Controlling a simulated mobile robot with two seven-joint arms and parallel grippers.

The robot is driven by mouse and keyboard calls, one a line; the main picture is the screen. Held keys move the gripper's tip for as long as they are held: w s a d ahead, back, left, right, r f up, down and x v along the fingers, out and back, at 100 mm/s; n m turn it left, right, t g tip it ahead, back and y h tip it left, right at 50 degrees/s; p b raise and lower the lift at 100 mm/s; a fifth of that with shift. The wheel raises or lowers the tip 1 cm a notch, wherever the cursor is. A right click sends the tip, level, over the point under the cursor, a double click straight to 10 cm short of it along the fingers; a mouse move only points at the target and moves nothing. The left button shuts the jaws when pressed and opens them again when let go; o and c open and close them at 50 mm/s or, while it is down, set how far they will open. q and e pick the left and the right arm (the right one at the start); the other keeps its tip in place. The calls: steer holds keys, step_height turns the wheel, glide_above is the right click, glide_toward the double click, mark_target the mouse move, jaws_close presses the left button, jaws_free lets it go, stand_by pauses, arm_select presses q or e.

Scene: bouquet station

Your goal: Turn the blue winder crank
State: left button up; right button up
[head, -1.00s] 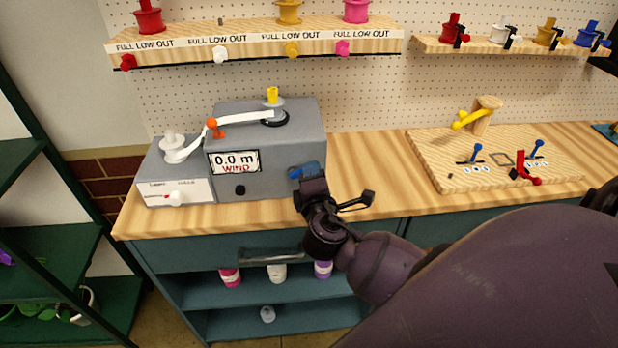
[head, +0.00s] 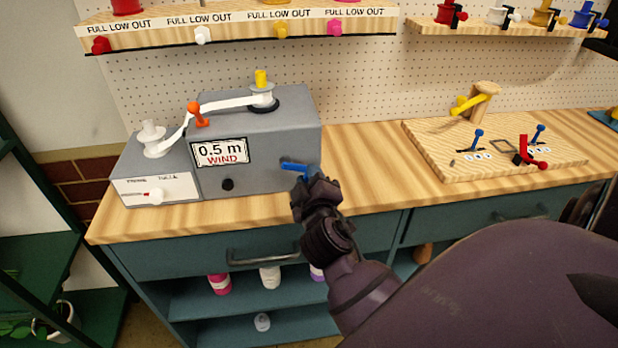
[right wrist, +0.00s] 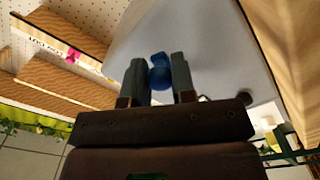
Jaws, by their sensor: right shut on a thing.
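The grey winder box (head: 265,150) stands on the wooden bench. Its display (head: 220,152) reads "0.5 m WIND". The blue crank (head: 297,167) sticks out at the right part of its front face. My right gripper (head: 308,186) is at the crank, and in the right wrist view its two fingers (right wrist: 160,80) stand on either side of the blue crank knob (right wrist: 159,76), shut on it. The fingers hide part of the crank in the head view. A white ribbon (head: 230,104) runs from the white spool past an orange guide (head: 198,115) to the take-up spool with a yellow top (head: 262,80). My left gripper is not in view.
A wooden board (head: 440,150) with blue and red levers lies on the bench to the right. A shelf (head: 240,30) with coloured knobs hangs above the winder. The bench between winder and board is clear.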

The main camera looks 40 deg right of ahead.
steer(key=shift+a+f+m, duration=0.1)
steer(key=shift+f+m, duration=0.2)
steer(key=shift+m, duration=0.3)
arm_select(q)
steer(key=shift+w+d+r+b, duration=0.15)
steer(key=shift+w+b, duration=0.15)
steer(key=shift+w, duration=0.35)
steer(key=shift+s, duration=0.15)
arm_select(e)
steer(key=o, duration=0.9)
steer(key=shift+r, duration=0.1)
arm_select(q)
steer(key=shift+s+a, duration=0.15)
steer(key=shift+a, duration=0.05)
